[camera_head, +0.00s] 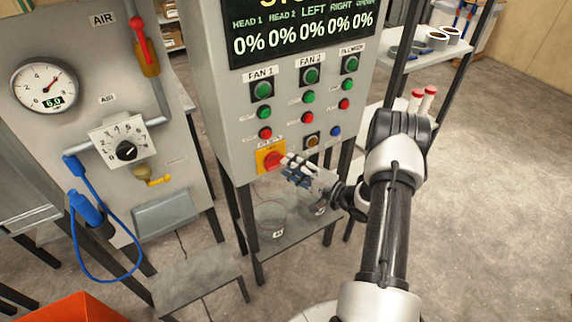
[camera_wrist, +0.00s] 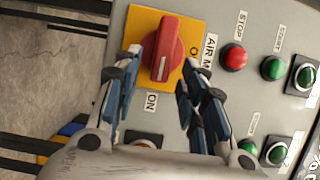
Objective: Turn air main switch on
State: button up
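The air main switch is a red rotary knob (camera_head: 271,160) on a yellow plate at the lower left of the grey control panel. In the wrist view the knob (camera_wrist: 165,48) stands lengthwise up the picture, with a white mark near its lower end. An "ON" label (camera_wrist: 151,101) is below the plate, and a partly hidden "AIR M" label is to its right. My gripper (camera_head: 287,164) is in front of the panel at the switch. In the wrist view my gripper (camera_wrist: 161,62) is open, one finger on each side of the knob. Contact cannot be told.
Red and green buttons (camera_wrist: 233,56) sit close to the right finger. A display (camera_head: 305,30) tops the panel. An air board with a gauge (camera_head: 45,87), dial and blue hose stands to the left. A shelf (camera_head: 425,60) is behind on the right.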

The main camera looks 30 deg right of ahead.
jog(key=v, duration=0.9)
jog(key=shift+s, duration=0.2)
jog(key=shift+d, duration=0.1)
